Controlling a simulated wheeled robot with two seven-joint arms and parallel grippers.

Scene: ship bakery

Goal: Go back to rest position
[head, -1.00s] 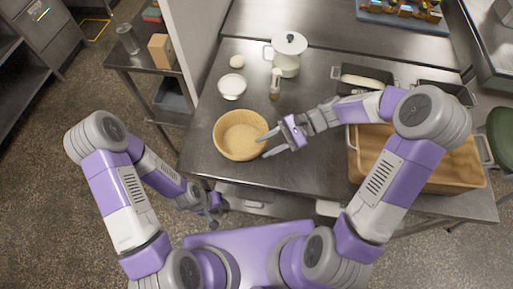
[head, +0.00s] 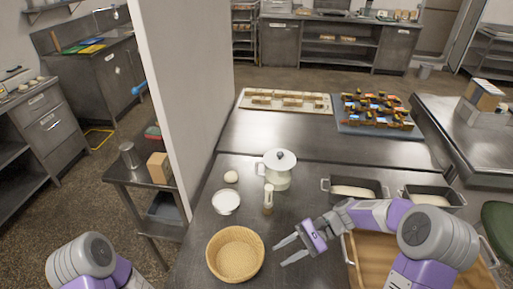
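My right gripper (head: 284,250) is open and empty above the steel table, just right of the round wicker basket (head: 236,255). Its two fingers point left toward the basket, and a gap shows between them and the rim. My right arm comes in from the lower right, over the wooden board. Of my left arm, only a grey joint and a purple link show at the lower left; the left gripper is outside the picture.
Near the basket stand a white bowl (head: 226,202), a dough ball (head: 231,176), a small shaker (head: 268,199) and a white lidded pot (head: 278,170). Two loaf tins hold dough, the left one (head: 354,189) behind my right arm. A wall (head: 185,90) rises at the left.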

